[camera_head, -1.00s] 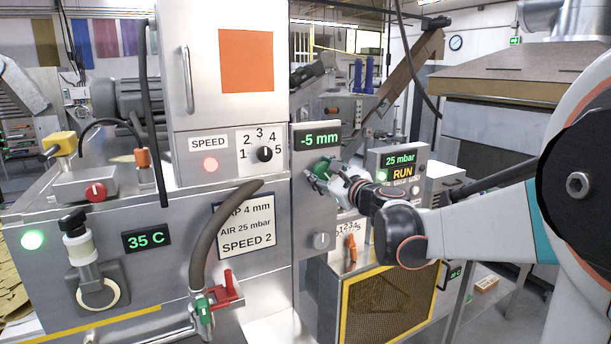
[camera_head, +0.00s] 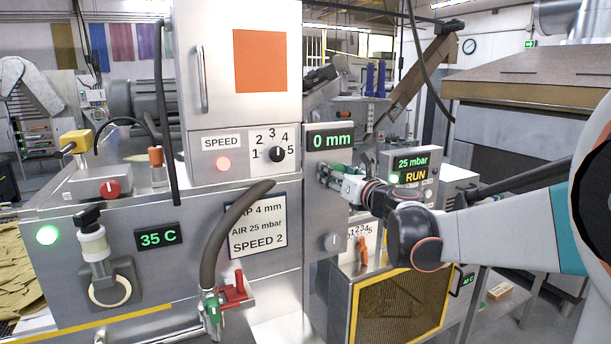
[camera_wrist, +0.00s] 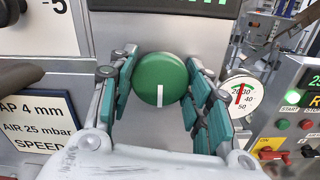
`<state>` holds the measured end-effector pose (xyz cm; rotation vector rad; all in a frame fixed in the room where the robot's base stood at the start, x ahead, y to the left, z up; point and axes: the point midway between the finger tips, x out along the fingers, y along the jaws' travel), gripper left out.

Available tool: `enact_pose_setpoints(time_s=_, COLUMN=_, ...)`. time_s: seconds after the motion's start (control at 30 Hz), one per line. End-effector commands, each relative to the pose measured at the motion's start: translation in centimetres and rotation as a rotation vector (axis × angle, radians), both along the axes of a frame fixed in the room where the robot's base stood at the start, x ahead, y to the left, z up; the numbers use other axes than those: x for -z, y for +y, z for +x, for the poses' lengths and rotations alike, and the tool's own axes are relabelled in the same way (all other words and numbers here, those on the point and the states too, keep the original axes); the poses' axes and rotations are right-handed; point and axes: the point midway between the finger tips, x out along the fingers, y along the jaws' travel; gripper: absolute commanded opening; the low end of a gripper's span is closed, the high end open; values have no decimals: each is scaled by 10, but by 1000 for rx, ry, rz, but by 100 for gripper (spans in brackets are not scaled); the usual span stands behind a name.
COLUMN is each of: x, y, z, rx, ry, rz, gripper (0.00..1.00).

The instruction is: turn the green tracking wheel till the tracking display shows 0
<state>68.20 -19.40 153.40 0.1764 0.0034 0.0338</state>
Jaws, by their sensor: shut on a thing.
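The green tracking wheel (camera_wrist: 160,76) is a round knob on a metal panel in the wrist view. Its white mark points straight down in that view. My gripper (camera_wrist: 158,88) is shut on the wheel, with teal finger pads at its left and right sides. In the head view my gripper (camera_head: 332,180) is at the panel and mostly hides the wheel. The tracking display (camera_head: 331,139) just above reads 0 mm in green. Only its lower edge shows in the wrist view.
A grey knob (camera_head: 333,242) and an orange lever (camera_head: 362,250) sit below the wheel. A box reading 25 mbar and RUN (camera_head: 411,167) stands to the right. A round gauge (camera_wrist: 240,92) is close right of my fingers. A speed dial (camera_head: 277,154) is at upper left.

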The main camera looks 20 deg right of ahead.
Motion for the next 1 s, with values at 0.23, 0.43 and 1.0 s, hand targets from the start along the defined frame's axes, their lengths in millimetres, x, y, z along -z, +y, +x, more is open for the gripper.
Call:
enact_pose_setpoints(time_s=0.23, x=1, y=0, z=-1, rx=0, ry=2, rz=19, gripper=21)
enact_pose_setpoints(time_s=0.43, x=1, y=0, z=-1, rx=0, ry=2, rz=19, gripper=21)
enact_pose_setpoints(time_s=1.0, x=0, y=0, z=0, rx=0, ry=0, rz=9, gripper=66)
